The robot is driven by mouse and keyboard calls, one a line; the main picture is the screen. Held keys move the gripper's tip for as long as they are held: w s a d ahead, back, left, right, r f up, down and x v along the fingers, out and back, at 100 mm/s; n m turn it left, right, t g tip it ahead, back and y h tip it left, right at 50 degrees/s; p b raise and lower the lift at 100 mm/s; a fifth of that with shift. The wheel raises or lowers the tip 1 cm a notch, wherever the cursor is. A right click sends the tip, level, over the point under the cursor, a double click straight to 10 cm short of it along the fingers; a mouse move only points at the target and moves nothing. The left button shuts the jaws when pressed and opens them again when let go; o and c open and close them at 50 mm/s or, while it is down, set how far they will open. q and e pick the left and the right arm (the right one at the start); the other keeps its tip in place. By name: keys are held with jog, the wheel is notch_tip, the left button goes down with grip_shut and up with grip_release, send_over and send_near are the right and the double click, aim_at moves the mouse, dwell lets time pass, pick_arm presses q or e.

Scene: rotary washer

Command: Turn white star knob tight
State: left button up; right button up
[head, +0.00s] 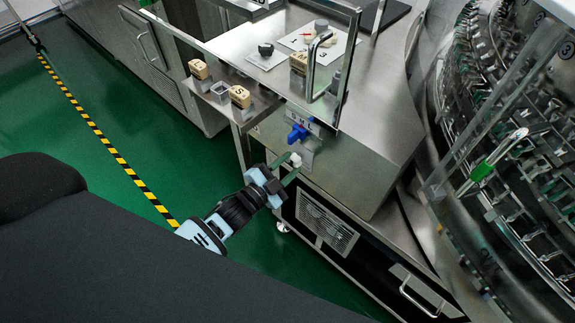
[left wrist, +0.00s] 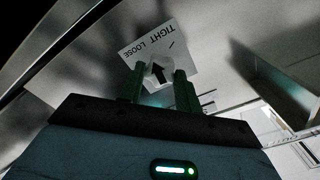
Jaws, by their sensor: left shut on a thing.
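The white star knob (head: 295,159) is on the front panel of the steel cabinet, below a blue knob (head: 297,132). My left gripper (head: 288,167) reaches it from the lower left, with its green fingers shut on the knob. In the left wrist view the white knob (left wrist: 160,74) sits between the two green fingers of the gripper (left wrist: 160,85). A black arrow on the knob points up and slightly left. A white label (left wrist: 158,42) behind it reads TIGHT and LOOSE. My right gripper is not in view.
A metal handle frame (head: 345,70) rises from the cabinet top above the knobs. Tan numbered blocks (head: 240,96) stand on the ledge at left. A rotary rack (head: 500,150) fills the right side. Green floor lies open at left.

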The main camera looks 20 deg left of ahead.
pick_arm(q)
jog(key=m, duration=0.5)
jog(key=shift+f+b, duration=0.1)
jog(key=shift+b, duration=0.3)
jog(key=m+b, duration=0.1)
jog(key=m, duration=0.3)
jog(key=shift+m, duration=0.7)
jog(key=o, duration=1)
jog(key=shift+c, duration=0.2)
